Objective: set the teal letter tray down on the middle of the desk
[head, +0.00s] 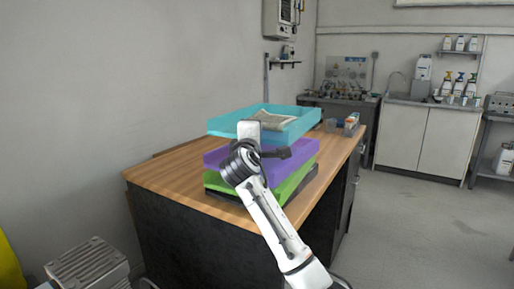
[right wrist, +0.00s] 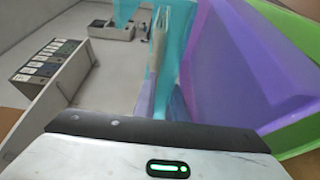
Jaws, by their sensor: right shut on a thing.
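The teal letter tray (head: 223,127) is at the top of a stack on the wooden desk (head: 160,174), with a booklet (head: 273,119) in it. Below it are a purple tray (head: 216,158), a green tray (head: 215,181) and a dark tray at the bottom. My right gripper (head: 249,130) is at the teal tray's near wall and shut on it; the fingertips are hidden. I cannot tell whether the teal tray touches the purple one. In the right wrist view the teal tray (right wrist: 178,40) shows beside the purple tray (right wrist: 245,65). My left gripper is not in view.
The desk top left of the stack is bare. A wall is behind on the left. A sink counter (head: 425,140) stands at the back right.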

